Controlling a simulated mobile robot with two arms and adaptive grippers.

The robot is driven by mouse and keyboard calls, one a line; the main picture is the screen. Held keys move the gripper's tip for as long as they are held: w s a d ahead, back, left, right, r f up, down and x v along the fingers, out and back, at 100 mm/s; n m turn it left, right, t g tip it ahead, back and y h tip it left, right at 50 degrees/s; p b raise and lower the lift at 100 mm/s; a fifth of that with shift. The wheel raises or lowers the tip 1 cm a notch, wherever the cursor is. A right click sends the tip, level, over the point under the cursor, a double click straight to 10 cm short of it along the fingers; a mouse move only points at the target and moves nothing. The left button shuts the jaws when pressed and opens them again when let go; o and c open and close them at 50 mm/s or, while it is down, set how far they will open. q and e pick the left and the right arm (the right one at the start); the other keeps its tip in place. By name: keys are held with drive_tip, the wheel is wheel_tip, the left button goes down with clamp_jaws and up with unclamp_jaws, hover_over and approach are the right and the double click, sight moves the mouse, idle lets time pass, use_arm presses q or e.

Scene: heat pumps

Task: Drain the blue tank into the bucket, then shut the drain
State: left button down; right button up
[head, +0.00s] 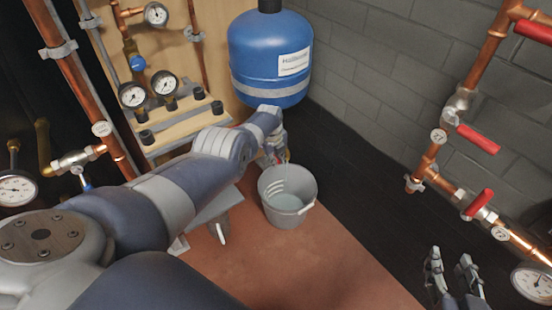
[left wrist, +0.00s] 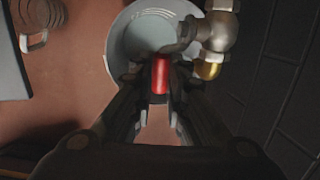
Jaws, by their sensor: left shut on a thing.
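The blue tank (head: 270,55) with a white label stands against the wall. The grey bucket (head: 279,215) stands upright on the floor below it, with pale water (head: 287,201) inside. My left gripper (head: 275,158) is under the tank, just above the bucket's back rim. In the left wrist view my left gripper (left wrist: 158,82) is shut on the red drain handle (left wrist: 159,76). Beside it are the metal valve body (left wrist: 216,32) and brass outlet (left wrist: 208,69), over the bucket (left wrist: 122,45). A faint pale streak shows above the water. My right gripper (head: 453,268) is open and empty.
Copper pipes with red-handled valves (head: 478,138) run along the right wall. A wooden panel with gauges (head: 163,82) stands left of the tank. A grey platform (head: 215,205) is left of the bucket. The reddish floor (head: 310,262) in front is clear.

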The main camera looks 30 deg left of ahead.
use_arm(q)
drive_tip(key=c, duration=1.6)
unclamp_jaws()
drive_tip(key=shift+a+r, duration=0.1)
drive_tip(key=shift+r, duration=0.1)
